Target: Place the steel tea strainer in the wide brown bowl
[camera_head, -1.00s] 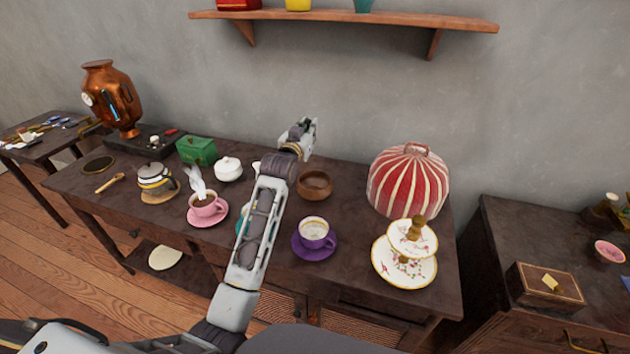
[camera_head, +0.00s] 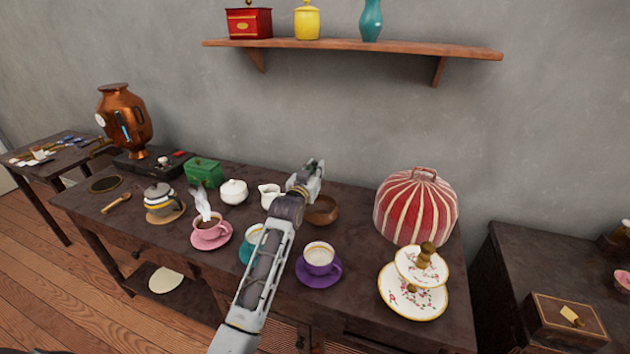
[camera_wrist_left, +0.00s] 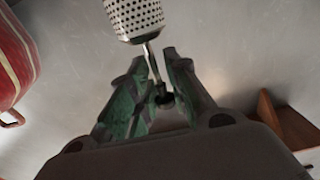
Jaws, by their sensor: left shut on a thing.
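The steel tea strainer (camera_wrist_left: 135,18) shows in the left wrist view as a perforated metal cup on a thin stem. My left gripper (camera_wrist_left: 157,65) is shut on the stem, with the cup beyond the fingertips. In the head view my left gripper (camera_head: 312,170) is at the back of the table, over the far left side of the wide brown bowl (camera_head: 324,215). The gripper and wrist hide part of the bowl. I cannot make out the strainer in the head view. My right gripper is in neither view.
A white creamer (camera_head: 269,196) stands left of the bowl. A purple cup (camera_head: 318,258) is in front of it. A red striped dome (camera_head: 415,205) and a tiered plate stand (camera_head: 425,305) are to the right. A wall shelf (camera_head: 350,47) hangs above.

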